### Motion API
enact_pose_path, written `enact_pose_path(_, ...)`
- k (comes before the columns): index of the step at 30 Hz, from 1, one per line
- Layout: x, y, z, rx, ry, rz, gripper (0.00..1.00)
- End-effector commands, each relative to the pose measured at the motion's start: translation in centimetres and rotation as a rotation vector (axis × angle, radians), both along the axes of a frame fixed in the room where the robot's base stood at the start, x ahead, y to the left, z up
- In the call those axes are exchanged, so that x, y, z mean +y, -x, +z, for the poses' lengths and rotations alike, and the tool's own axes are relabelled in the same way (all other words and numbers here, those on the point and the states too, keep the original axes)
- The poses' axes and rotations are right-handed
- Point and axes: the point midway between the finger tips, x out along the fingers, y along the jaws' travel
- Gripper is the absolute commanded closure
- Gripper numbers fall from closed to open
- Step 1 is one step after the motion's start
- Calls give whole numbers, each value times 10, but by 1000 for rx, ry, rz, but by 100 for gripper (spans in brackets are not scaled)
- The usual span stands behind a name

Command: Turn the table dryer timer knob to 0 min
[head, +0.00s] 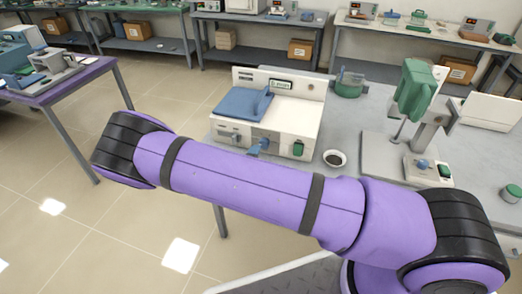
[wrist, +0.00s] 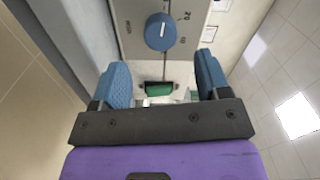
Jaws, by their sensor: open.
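The table dryer (head: 310,118) is a cream box with a blue lid, on the grey bench in the head view. A blue knob (head: 258,147) shows on its front, left of a green switch. In the wrist view the round blue timer knob (wrist: 160,32) with a white pointer mark sits on the pale panel at the top. The printed marks around it are too small to read surely. My gripper (wrist: 163,76) is open, its two blue fingers apart and empty. The knob appears beyond the fingertips, not between them. In the head view my gripper cannot be made out.
A green switch (wrist: 160,88) shows between my fingers in the wrist view. A small dark-filled dish (head: 335,158) is right of the dryer. A green-headed device (head: 415,90) stands farther right. The floor left of the bench is clear.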

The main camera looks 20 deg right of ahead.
Motion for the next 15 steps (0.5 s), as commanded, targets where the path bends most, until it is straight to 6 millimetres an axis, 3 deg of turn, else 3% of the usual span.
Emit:
enact_pose_path(6, 20, 26, 0, 1, -1, 1, 31)
enact_pose_path(15, 26, 36, 0, 1, -1, 0, 31)
